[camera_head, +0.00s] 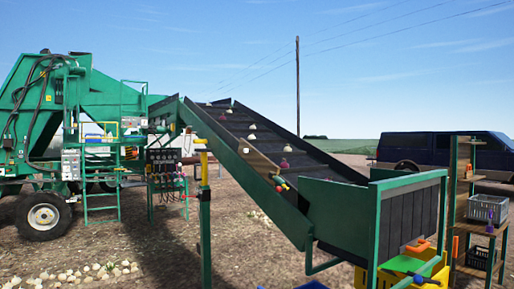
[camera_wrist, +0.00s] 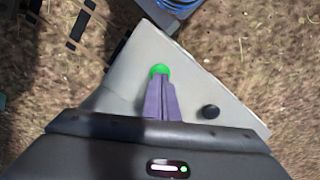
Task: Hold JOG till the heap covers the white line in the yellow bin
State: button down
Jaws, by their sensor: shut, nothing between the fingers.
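In the wrist view my gripper (camera_wrist: 161,86) is shut and empty, its purple fingers pointing at a green button (camera_wrist: 160,69) on a grey panel (camera_wrist: 196,82). The fingertips overlap the button's near edge; I cannot tell whether they press it. A black round knob or button (camera_wrist: 211,111) is on the same panel, right of the fingers. No JOG label is readable. In the head view the yellow bin (camera_head: 440,274) is at the lower right, partly hidden by the elevator's end. Its white line and any heap inside are not visible. My gripper is not clearly visible there.
A green-sided elevator belt (camera_head: 318,171) carries several scattered onions. A green harvester (camera_head: 40,130) stands at the left. A wooden shelf (camera_head: 463,200) with a grey crate (camera_head: 488,208) is at the right.

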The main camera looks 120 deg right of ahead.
jog(key=shift+f, duration=0.85)
dwell(5.2)
jog(key=shift+r, duration=3.5)
